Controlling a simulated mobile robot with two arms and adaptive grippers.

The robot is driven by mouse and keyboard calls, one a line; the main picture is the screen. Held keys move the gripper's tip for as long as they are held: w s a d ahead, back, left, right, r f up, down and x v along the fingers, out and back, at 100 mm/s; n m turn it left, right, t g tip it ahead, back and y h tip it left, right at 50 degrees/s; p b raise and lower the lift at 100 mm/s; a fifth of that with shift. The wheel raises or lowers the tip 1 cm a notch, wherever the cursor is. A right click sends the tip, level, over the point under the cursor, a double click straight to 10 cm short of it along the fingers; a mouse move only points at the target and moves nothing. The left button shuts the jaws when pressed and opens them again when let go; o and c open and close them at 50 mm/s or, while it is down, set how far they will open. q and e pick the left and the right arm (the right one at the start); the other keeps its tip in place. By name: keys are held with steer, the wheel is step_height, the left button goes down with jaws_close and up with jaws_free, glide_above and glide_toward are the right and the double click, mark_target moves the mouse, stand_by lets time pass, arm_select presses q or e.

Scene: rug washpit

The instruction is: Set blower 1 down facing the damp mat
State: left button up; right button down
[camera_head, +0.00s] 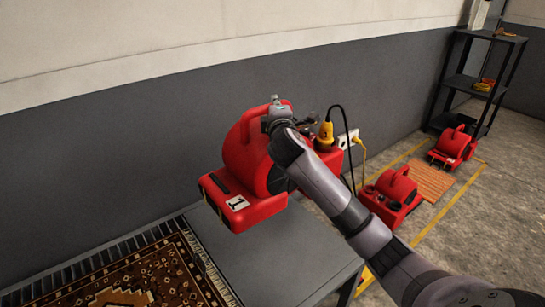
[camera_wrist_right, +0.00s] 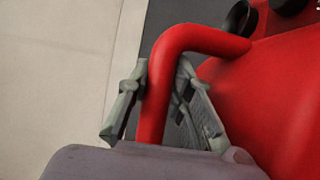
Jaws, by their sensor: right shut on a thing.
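Blower 1 (camera_head: 242,160) is red, with a white label marked 1 on its front. Whether this mat is damp does not show. My right gripper (camera_head: 276,115) is shut on the blower's handle; the right wrist view shows the fingers (camera_wrist_right: 158,100) on both sides of the red handle (camera_wrist_right: 156,85). My left gripper is not in view.
The grey table top (camera_head: 300,262) is bare right of the mat. Behind my arm are a yellow plug (camera_head: 326,133) with a black cable and a white socket box. A black shelf (camera_head: 480,85) stands at the wall.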

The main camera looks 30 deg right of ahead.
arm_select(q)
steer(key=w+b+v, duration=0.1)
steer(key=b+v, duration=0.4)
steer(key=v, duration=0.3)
arm_select(e)
step_height(320, 180, down, 18)
steer(key=shift+f+b, duration=0.1)
steer(key=shift+b, duration=0.6)
steer(key=shift+f, duration=0.1)
steer(key=c, duration=1.9)
jaws_free()
steer(key=shift+s+f, duration=0.1)
steer(key=shift+f, duration=0.7)
steer(key=o, duration=0.3)
steer(key=shift+s+a+r, duration=0.15)
steer(key=shift+r, duration=0.1)
steer(key=shift+o, duration=0.8)
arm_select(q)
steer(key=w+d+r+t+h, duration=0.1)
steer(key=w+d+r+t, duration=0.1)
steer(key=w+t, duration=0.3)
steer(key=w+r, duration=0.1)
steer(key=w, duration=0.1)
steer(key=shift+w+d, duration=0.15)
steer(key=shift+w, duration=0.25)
